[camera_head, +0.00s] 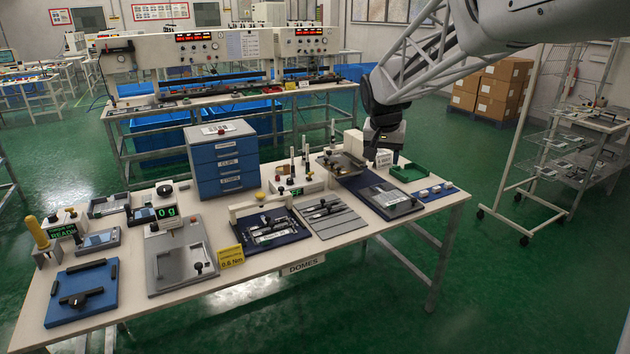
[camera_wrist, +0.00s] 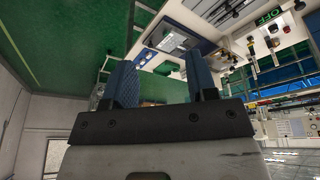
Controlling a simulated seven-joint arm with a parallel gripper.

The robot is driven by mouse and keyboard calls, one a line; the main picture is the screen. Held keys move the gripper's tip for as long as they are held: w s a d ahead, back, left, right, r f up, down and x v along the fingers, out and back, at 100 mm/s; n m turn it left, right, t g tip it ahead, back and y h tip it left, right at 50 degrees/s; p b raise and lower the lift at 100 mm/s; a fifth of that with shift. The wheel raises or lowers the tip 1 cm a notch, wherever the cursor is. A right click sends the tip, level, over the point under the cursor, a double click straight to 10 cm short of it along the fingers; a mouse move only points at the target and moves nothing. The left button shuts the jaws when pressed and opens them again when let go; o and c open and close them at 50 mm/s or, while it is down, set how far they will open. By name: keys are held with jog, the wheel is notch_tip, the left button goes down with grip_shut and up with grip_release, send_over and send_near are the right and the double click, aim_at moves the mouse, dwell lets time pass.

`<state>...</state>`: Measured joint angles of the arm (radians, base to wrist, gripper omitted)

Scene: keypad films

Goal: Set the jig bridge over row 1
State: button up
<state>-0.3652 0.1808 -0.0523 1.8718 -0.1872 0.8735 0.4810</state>
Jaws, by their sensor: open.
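My gripper (camera_head: 385,152) hangs above the back right part of the bench, near the green tray and a small white labelled block. In the wrist view its two blue fingers (camera_wrist: 163,85) stand apart with nothing between them. A metal bridge-like piece (camera_head: 343,161) sits at the back of a dark blue jig plate, left of my gripper and apart from it; I cannot tell for sure that it is the jig bridge. The plate (camera_head: 408,208) carries a grey keypad panel (camera_head: 385,195) at its front. Row markings are too small to read.
A green tray (camera_head: 409,172) and small blue-and-white pieces (camera_head: 436,190) lie at the bench's right end. Left of the jig are a grey grooved plate (camera_head: 335,221), a dark fixture with tools (camera_head: 268,228), a blue drawer cabinet (camera_head: 222,160) and a scale (camera_head: 180,260).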

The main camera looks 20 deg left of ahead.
jog(key=w+a+f, duration=0.4)
jog(key=w+a, duration=0.2)
jog(key=a, duration=0.3)
jog(key=w+a+f, duration=0.4)
jog(key=w+a, duration=0.2)
jog(key=a, duration=0.4)
jog(key=t, duration=0.1)
send_near(281, 188)
jog(key=shift+w+f, duration=0.3)
jog(key=shift+f, duration=0.2)
jog(key=shift+f, duration=0.1)
jog(key=shift+x, duration=3.85)
grip_shut()
